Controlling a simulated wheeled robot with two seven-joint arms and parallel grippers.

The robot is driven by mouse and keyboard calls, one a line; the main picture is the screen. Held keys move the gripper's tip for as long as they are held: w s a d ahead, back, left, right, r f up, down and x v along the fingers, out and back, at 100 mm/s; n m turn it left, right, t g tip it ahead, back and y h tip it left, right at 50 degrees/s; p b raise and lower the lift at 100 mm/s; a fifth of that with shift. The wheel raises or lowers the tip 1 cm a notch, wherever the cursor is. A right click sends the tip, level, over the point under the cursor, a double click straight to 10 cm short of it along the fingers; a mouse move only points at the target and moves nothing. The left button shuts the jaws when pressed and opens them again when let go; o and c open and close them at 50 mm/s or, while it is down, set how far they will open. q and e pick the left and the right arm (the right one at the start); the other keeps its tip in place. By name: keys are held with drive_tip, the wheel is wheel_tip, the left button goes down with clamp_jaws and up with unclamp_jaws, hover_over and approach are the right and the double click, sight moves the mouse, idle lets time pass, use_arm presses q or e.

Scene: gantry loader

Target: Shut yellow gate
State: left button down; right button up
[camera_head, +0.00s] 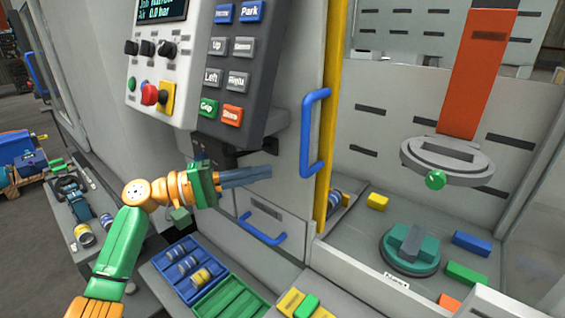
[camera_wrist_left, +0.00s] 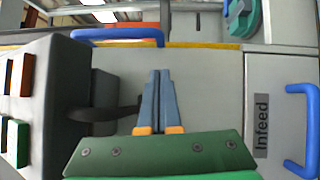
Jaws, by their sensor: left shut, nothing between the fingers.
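The yellow-edged gate (camera_head: 334,90) stands beside the control panel, with the cell interior open to its right. Its upright blue handle (camera_head: 308,140) is on its face near the yellow edge. In the left wrist view the blue handle (camera_wrist_left: 117,33) and the yellow edge (camera_wrist_left: 205,45) run across the top. My left gripper (camera_head: 270,172) is shut and empty, pointing right, short of the handle and a little below its middle. In the left wrist view its blue fingers (camera_wrist_left: 158,72) are pressed together, apart from the handle. My right gripper is in neither view.
The control panel (camera_head: 262,60) overhangs left of the gate. A lower drawer marked Infeed (camera_wrist_left: 262,110) has a blue handle (camera_head: 262,230). Blue (camera_head: 170,285) and green trays (camera_head: 232,302) lie below my arm. Inside the cell are a green round fixture (camera_head: 400,262) and an orange gantry arm (camera_head: 478,75).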

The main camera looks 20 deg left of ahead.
use_arm(q)
drive_tip(key=d+p, duration=0.2)
drive_tip(key=d, duration=0.3)
drive_tip(key=shift+r+p, duration=0.2)
drive_tip(key=shift+p, duration=0.1)
drive_tip(key=shift+w, duration=0.15)
drive_tip(key=shift+d, duration=0.1)
